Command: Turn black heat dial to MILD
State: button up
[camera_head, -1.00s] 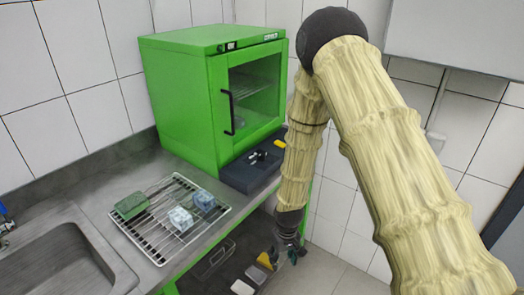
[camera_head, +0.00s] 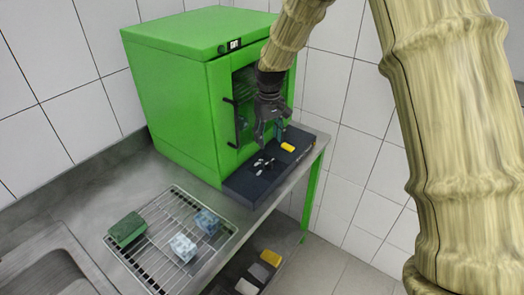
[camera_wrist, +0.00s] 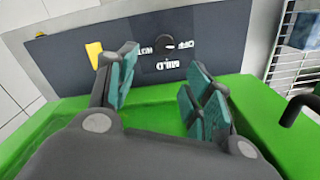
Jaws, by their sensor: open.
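The black heat dial (camera_wrist: 166,42) is a round knob on the dark control panel (camera_wrist: 215,35), between my fingertips' directions in the wrist view. White lettering surrounds it, upside down in this view, with the MILD label (camera_wrist: 178,65) just below it. Which mark the dial points at is too small to tell. In the head view the panel (camera_head: 240,186) juts out below the green cabinet's front. My gripper (camera_wrist: 160,85) is open and empty, its teal pads apart. In the head view my gripper (camera_head: 266,138) points down above the panel, apart from the dial.
A yellow switch (camera_wrist: 94,54) sits beside the dial on the panel. The green cabinet (camera_head: 175,110) with a black door handle (camera_head: 237,122) stands close behind my gripper. A wire rack (camera_head: 165,262) holds a green sponge (camera_head: 127,229) and blue-white blocks (camera_head: 183,247).

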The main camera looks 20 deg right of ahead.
aim_at(268, 162)
jog(key=shift+s+f, duration=0.1)
jog(key=shift+f, duration=0.4)
jog(key=s+f+p, duration=0.2)
jog(key=shift+s+a+f, duration=0.2)
jog(key=shift+s+f, duration=0.15)
jog(key=f, duration=0.1)
jog(key=w+f, duration=0.1)
jog(key=f, duration=0.1)
jog(key=w+f+p, duration=0.1)
jog(key=f, duration=0.1)
jog(key=shift+w, duration=0.25)
jog(key=shift+f, duration=0.3)
jog(key=shift+s+f, duration=0.1)
jog(key=shift+s, duration=0.65)
jog(key=shift+w+f, duration=0.35)
jog(key=shift+w, duration=0.15)
jog(key=shift+s+r, duration=0.2)
jog(key=shift+r, duration=0.05)
jog(key=c, duration=1)
